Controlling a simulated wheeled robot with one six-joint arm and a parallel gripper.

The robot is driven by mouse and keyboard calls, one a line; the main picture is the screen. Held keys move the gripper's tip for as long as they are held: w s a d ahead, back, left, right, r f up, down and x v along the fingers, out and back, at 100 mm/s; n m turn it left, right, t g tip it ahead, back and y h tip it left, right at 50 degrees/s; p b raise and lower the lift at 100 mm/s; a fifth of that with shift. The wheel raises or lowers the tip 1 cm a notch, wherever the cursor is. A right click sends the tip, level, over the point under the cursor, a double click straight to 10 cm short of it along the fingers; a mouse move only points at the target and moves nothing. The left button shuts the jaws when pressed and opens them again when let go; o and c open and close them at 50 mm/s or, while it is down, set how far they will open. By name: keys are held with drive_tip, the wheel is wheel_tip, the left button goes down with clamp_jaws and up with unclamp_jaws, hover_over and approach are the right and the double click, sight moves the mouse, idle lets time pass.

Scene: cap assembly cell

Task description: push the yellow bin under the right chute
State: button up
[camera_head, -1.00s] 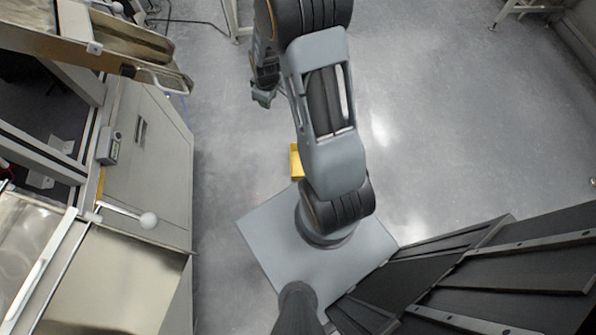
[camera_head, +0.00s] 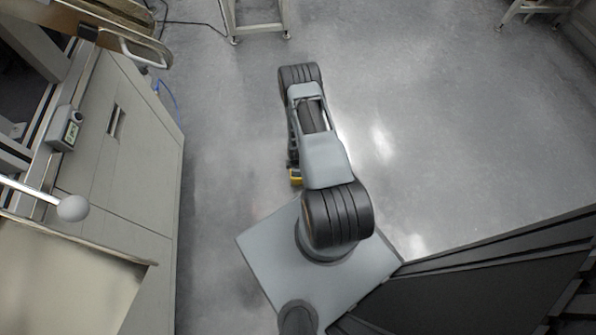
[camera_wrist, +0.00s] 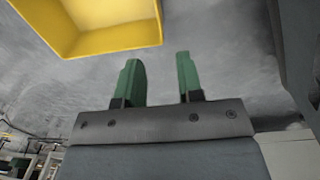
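The yellow bin (camera_head: 296,181) is on the floor just beyond my base plate in the head view, mostly hidden by my arm. In the wrist view the bin (camera_wrist: 112,44) fills the upper left, with part of its inside and rim showing. My gripper (camera_wrist: 158,68) has its two green fingers apart, with nothing between them. The fingers are near the bin, and no contact is visible. In the head view my gripper is mostly hidden behind my arm. A metal chute (camera_head: 100,24) juts from the machine at the upper left; I cannot tell for sure that it is the right one.
A beige machine cabinet (camera_head: 125,165) stands along the left, with a ball-ended lever (camera_head: 73,208). A metal stand (camera_head: 258,28) is at the top. Floor is clear to the right and between cabinet and arm. A blue cable (camera_head: 168,95) lies by the cabinet.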

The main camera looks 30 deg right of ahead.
drive_tip(key=shift+f, duration=0.1)
drive_tip(key=b, duration=0.6)
hover_over(297, 186)
wheel_tip(297, 186, down, 14)
drive_tip(key=shift+s+r, duration=0.1)
drive_tip(key=shift+r, duration=0.15)
drive_tip(key=shift+c, duration=0.3)
clamp_jaws()
